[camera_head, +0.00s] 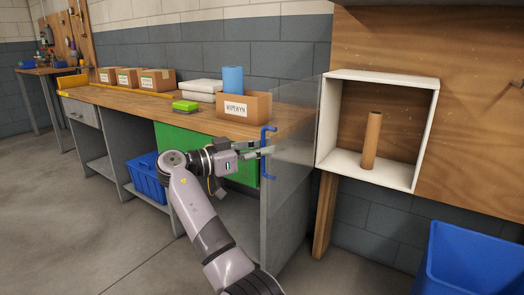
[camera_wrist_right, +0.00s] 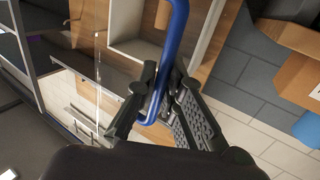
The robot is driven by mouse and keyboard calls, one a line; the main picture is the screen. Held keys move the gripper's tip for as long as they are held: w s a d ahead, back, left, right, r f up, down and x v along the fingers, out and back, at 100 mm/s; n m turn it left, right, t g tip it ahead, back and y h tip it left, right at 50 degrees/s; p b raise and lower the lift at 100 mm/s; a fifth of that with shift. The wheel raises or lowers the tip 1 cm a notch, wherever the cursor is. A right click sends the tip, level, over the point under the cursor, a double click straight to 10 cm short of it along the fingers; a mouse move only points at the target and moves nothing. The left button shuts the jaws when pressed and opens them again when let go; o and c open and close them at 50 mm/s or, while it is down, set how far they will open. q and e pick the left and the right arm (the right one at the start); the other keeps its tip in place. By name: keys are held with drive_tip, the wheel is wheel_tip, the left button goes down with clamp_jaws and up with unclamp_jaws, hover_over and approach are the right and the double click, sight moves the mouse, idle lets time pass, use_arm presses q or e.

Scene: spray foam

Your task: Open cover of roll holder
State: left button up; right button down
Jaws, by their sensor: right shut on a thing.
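The roll holder (camera_head: 434,135) is a white box on the wooden wall panel at the right, with a brown cardboard tube (camera_head: 371,140) standing inside. Its clear cover (camera_head: 300,125) is swung out to the left, and the box front is uncovered. A blue handle (camera_head: 267,150) sits at the cover's left edge. My right gripper (camera_head: 262,151) is shut on the blue handle. In the right wrist view the blue handle (camera_wrist_right: 174,40) passes between the fingers (camera_wrist_right: 162,95). My left gripper is not in view.
A blue bin (camera_head: 470,265) stands at the lower right. The floor at the left is clear.

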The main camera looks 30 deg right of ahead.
drive_tip(key=c, duration=2)
unclamp_jaws()
drive_tip(key=shift+d, duration=0.1)
drive_tip(key=shift+o, duration=0.2)
drive_tip(key=w+a, duration=0.1)
drive_tip(key=a, duration=1.1)
